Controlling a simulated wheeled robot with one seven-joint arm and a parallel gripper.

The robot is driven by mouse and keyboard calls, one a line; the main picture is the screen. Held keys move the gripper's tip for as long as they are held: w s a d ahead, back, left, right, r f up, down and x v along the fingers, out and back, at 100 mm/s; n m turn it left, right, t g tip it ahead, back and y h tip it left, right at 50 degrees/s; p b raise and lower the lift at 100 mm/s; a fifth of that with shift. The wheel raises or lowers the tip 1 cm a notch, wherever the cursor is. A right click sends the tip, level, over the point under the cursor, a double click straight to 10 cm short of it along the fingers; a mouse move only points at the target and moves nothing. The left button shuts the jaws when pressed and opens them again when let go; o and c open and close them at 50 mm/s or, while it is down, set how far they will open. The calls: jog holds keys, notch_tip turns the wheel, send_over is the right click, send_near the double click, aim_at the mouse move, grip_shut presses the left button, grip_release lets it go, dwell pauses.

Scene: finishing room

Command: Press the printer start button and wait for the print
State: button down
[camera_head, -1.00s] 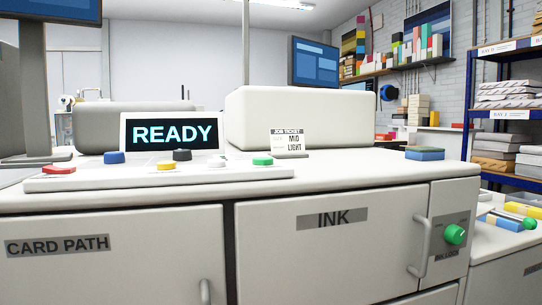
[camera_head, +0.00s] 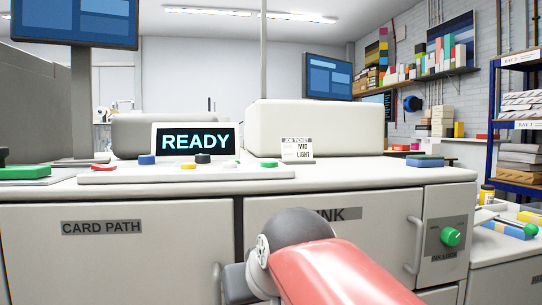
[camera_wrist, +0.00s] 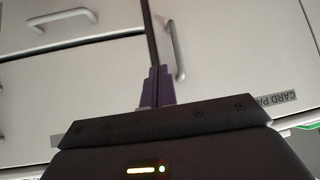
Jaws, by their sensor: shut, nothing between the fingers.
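The printer's display (camera_head: 198,139) reads READY. In front of it, a white panel (camera_head: 130,178) carries several coloured buttons, including a red button (camera_head: 102,168), a yellow button (camera_head: 190,166) and a green button (camera_head: 270,165). A larger green piece (camera_head: 24,172) on a grey base shows at the far left edge. No label tells which is the start button. My gripper (camera_wrist: 156,72) shows in the wrist view, its purple fingers together and empty, in front of the cabinet doors and away from the buttons. It is hidden in the head view, where only my arm shows.
The cabinet front has CARD PATH (camera_head: 102,227) and INK labels, door handles (camera_head: 415,245) and a green knob (camera_head: 451,237) at right. A job ticket (camera_head: 297,150) reads MID LIGHT. A monitor (camera_head: 76,22) stands at left. A blue block (camera_head: 425,161) lies on the worktop's right end.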

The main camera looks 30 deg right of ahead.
jog(key=w+d+r+t+h, duration=0.1)
jog(key=w+d+r, duration=0.1)
jog(key=r, duration=0.7)
jog(key=w+d+r+m+t+h+b, duration=0.1)
jog(key=d+r, duration=0.3)
jog(key=r, duration=0.5)
jog(key=w+d+r+m+t+h, duration=0.1)
jog(key=w+d+r+t, duration=0.2)
jog(key=r, duration=0.6)
jog(key=shift+w, duration=0.4)
send_over(271, 168)
jog(key=shift+s+f+p, duration=0.15)
jog(key=shift+f+p, duration=0.05)
jog(key=shift+f, duration=0.35)
jog(key=shift+s+f+p, duration=0.15)
jog(key=shift+f, duration=0.4)
notch_tip(271, 168, down, 3)
jog(key=shift+w+f+b, duration=0.1)
jog(key=shift+f+b, duration=0.1)
jog(key=shift+b, duration=0.5)
jog(key=shift+f, duration=0.35)
